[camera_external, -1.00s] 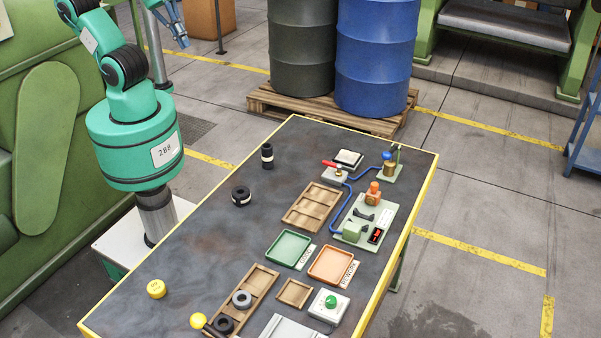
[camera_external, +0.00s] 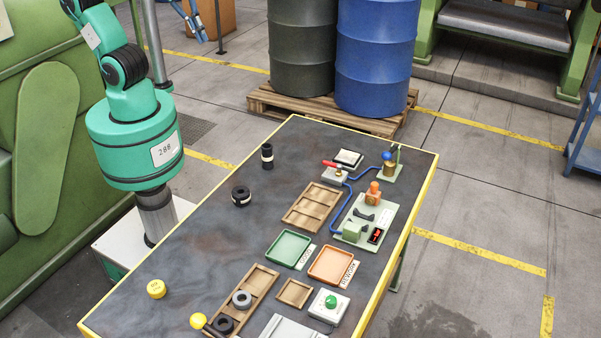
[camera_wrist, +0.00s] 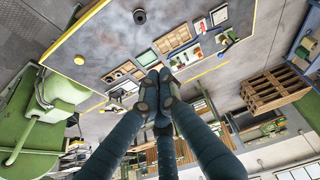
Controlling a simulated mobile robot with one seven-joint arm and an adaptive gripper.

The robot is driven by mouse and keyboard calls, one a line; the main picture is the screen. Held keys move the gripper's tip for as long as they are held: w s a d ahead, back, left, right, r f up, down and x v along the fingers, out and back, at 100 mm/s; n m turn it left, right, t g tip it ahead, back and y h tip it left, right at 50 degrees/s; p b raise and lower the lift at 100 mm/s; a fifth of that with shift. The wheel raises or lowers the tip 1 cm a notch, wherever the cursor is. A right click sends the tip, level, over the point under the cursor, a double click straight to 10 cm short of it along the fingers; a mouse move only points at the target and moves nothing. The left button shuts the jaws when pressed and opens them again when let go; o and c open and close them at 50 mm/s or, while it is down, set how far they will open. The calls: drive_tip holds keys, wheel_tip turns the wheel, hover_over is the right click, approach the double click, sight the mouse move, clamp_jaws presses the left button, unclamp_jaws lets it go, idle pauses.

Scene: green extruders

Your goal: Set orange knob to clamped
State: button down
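The orange knob (camera_external: 374,189) stands upright on the far part of a pale green fixture plate (camera_external: 387,213) near the table's right side. A dark lever, a green block and a dark switch with a red mark share that plate. My gripper (camera_external: 200,38) shows only partly at the top edge of the external view, high up and well away from the knob. In the wrist view its blue-grey fingers (camera_wrist: 160,88) come together at their tips with nothing visible between them. The knob is too small to make out for sure there.
A blue hose (camera_external: 342,209) runs beside the fixture to a red-handled valve (camera_external: 335,174). Wooden, green and orange trays (camera_external: 331,265) lie nearby. A green knob (camera_external: 331,301) sits on a white box. The table's left middle (camera_external: 200,240) is mostly clear. Barrels (camera_external: 375,60) stand behind.

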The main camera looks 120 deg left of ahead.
drive_tip(key=w+a+f+n+g+h+p, duration=0.1)
drive_tip(key=w+a+f+n, duration=0.3)
drive_tip(key=w, duration=1.1)
drive_tip(key=w+a+f+n+g, duration=0.2)
drive_tip(key=w+a+n, duration=0.35)
drive_tip(key=w, duration=0.95)
drive_tip(key=w+a+f+n, duration=0.3)
drive_tip(key=w+f, duration=0.3)
drive_tip(key=f, duration=0.3)
drive_tip(key=w+a+f+n+h, duration=0.1)
drive_tip(key=w+a+f+n, duration=0.2)
drive_tip(key=w+a+f, duration=0.3)
drive_tip(key=w+a+f+n+g+p, duration=0.1)
drive_tip(key=w+a+f+n, duration=0.2)
drive_tip(key=f, duration=0.9)
drive_tip(key=w+a, duration=0.1)
drive_tip(key=w, duration=0.2)
drive_tip(key=shift+a+f+h, duration=0.25)
drive_tip(key=shift+f+h, duration=0.1)
drive_tip(key=shift+h, duration=0.05)
drive_tip(key=shift+f, duration=0.1)
